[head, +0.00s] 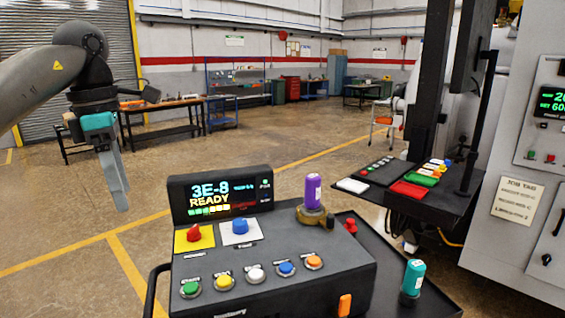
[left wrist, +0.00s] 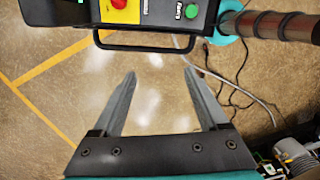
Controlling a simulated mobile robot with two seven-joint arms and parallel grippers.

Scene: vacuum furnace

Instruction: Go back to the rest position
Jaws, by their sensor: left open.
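My left gripper (head: 119,190) hangs at the left of the head view, fingers pointing down over bare floor, apart from the console. In the left wrist view its two fingers (left wrist: 158,88) are spread with only floor between them, so it is open and empty. The control console (head: 275,262) stands at the centre front of the head view. Its display reads 3E-8 READY. It carries a red knob (head: 194,233), a blue knob (head: 240,226), several coloured buttons and a purple-topped valve (head: 313,191). My right gripper is in neither view.
A black cart handle (head: 153,290) sticks out left of the console; it also shows in the left wrist view (left wrist: 145,48). A teal-capped item (head: 412,278) stands right of the console. A dark shelf (head: 440,205) and grey cabinet (head: 520,210) are at right. The floor at left is clear.

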